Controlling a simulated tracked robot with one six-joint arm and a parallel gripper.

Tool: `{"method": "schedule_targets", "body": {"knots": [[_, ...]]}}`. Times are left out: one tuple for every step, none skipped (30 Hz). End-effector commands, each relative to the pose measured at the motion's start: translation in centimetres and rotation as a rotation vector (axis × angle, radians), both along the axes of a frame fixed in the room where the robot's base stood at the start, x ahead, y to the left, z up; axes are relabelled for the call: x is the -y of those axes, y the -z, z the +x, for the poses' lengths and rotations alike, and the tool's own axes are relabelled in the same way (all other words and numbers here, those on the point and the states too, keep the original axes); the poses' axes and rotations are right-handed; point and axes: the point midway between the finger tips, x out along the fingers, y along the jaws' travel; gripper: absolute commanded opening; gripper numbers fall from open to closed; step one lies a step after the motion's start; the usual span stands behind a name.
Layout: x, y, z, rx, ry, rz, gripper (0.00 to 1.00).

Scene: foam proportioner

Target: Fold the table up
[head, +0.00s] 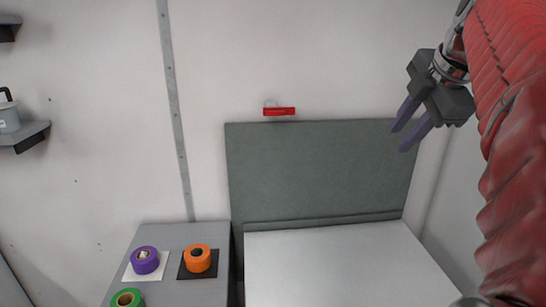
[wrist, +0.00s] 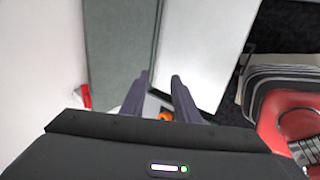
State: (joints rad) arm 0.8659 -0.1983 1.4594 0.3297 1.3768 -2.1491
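The table (head: 340,265) has a white top that stands out level from the wall, below a grey-green panel (head: 318,170) on the wall. In the wrist view the table's white top (wrist: 205,45) lies beside the panel (wrist: 120,45). A small red catch (head: 279,111) sits on the wall at the panel's top edge; it also shows in the wrist view (wrist: 85,97). My gripper (head: 402,139) is high at the right, in front of the panel's upper right corner. Its purple fingers are apart with nothing between them, as the wrist view also shows (wrist: 160,76).
A grey side counter (head: 165,295) left of the table holds a purple roll (head: 144,260), an orange roll (head: 197,258) and a green roll (head: 127,299). Wall shelves (head: 28,134) stand at the far left. The white top looks clear.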

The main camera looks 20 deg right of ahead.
Motion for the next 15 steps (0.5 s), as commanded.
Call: {"method": "schedule_targets", "body": {"knots": [[0.16,0.00,-0.14,0.000,0.005,0.000,0.28],[0.23,0.00,-0.20,0.000,0.007,0.000,0.28],[0.31,0.00,-0.27,0.000,0.009,0.000,0.28],[0.36,0.01,-0.32,0.000,0.011,0.000,0.28],[0.39,0.01,-0.35,0.000,0.012,0.000,0.28],[0.44,0.01,-0.39,0.000,0.014,0.000,0.28],[0.47,0.01,-0.41,0.000,0.014,0.000,0.28],[0.49,0.02,-0.42,0.000,0.014,0.000,0.28],[0.51,0.05,-0.42,0.000,0.015,0.001,0.28],[0.53,0.10,-0.39,0.000,0.015,0.001,0.28],[0.55,0.19,-0.34,-0.001,0.015,0.001,0.28],[0.57,0.33,-0.26,-0.001,0.015,0.001,0.28],[0.60,0.49,-0.17,-0.002,0.015,0.001,0.28],[0.63,0.66,-0.06,-0.002,0.015,0.002,0.28],[0.68,0.93,0.13,-0.002,0.015,0.002,0.28]]}}
